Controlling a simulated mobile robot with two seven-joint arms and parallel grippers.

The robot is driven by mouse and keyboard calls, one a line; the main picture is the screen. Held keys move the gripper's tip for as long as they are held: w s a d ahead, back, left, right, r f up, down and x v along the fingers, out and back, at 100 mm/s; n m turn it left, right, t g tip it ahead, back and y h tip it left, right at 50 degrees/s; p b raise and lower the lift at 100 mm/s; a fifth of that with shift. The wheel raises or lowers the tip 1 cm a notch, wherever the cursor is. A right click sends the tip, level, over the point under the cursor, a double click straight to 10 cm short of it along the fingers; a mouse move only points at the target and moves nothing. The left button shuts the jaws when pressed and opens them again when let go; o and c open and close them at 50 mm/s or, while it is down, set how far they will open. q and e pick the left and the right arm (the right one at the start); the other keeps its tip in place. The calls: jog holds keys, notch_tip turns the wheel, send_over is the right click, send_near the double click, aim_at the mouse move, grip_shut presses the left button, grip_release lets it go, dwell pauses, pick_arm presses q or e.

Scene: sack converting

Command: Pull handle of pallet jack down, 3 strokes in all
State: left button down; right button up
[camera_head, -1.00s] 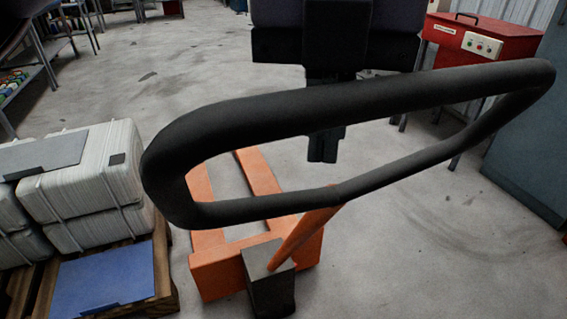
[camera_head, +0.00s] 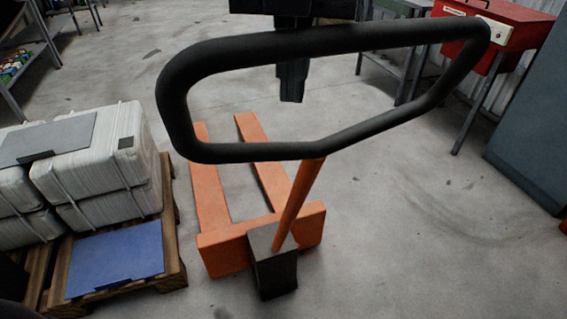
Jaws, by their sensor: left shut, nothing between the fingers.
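The pallet jack (camera_head: 222,250) has orange forks pointing away from me and a dark block at its base. An orange shaft (camera_head: 300,198) rises from the block to a black loop handle (camera_head: 250,152). The handle spans the upper middle of the view, tilted slightly up to the right. My left gripper (camera_head: 291,98) is dark and comes in at the top centre. Its shut fingers show through the loop's opening, below the upper bar, which crosses in front of it. It holds nothing, and I cannot tell whether it touches the handle. My right gripper is out of view.
At left, a wooden pallet (camera_head: 170,225) carries strapped white stacks (camera_head: 110,185) and a blue sheet (camera_head: 116,259). A red machine (camera_head: 490,25) on legs stands at upper right beside a blue-grey cabinet (camera_head: 535,130). The floor right of the jack is clear.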

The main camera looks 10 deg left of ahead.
pick_arm(q)
jog(key=shift+r, duration=0.1)
jog(key=w+a+r+p, duration=0.2)
jog(key=w+a+p, duration=0.1)
jog(key=w+p, duration=0.1)
jog(key=shift+w+p, duration=0.3)
jog(key=shift+w, duration=0.5)
jog(key=shift+a, duration=0.1)
jog(key=w+a+r+p, duration=0.1)
jog(key=w+a+p, duration=0.2)
jog(key=w+p, duration=0.2)
jog(key=shift+w+a+r, duration=0.25)
jog(key=shift+w, duration=0.2)
